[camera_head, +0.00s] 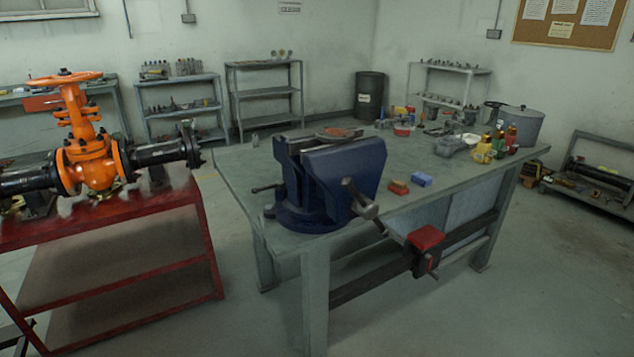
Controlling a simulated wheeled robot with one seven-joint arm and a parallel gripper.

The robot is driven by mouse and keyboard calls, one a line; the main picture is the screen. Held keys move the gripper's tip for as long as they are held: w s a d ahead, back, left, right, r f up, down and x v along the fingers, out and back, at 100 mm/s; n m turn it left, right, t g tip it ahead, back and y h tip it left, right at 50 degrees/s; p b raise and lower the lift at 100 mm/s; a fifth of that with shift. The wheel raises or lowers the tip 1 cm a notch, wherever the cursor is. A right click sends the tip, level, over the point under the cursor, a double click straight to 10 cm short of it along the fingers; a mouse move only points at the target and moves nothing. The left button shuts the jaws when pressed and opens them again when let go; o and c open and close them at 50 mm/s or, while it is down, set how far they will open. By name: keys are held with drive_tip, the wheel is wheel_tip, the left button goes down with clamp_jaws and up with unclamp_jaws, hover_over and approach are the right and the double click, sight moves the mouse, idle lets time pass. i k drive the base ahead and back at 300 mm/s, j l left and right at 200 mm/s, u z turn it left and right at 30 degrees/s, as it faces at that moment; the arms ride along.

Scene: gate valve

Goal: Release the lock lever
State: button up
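A large blue bench vise (335,182) stands upright on the near end of the workbench. A short dark lever (267,188) sticks out to the left at its swivel base; I cannot tell if it is the lock lever. A grey screw handle (360,197) is at the vise's right front. An orange gate valve (90,150) with an orange handwheel (64,80) sits between black flanged pipes at the left; no lever is clearly made out on it. A round brownish disc (335,133) shows at the vise's top. My gripper is not in view.
The valve rests on a red stand (110,232). The grey-green workbench (250,165) carries small blocks, bottles and a grey pot (522,124) at its far end. Floor is clear between stand and bench and in front.

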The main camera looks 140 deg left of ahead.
sight(279, 184)
drive_tip(key=u, duration=3.9)
drive_tip(key=i+j+u, duration=0.7)
drive_tip(key=i+j, duration=0.35)
drive_tip(key=j, duration=0.15)
drive_tip(key=k+z, duration=0.2)
drive_tip(key=k, duration=0.4)
drive_tip(key=i+j, duration=0.4)
drive_tip(key=j, duration=0.1)
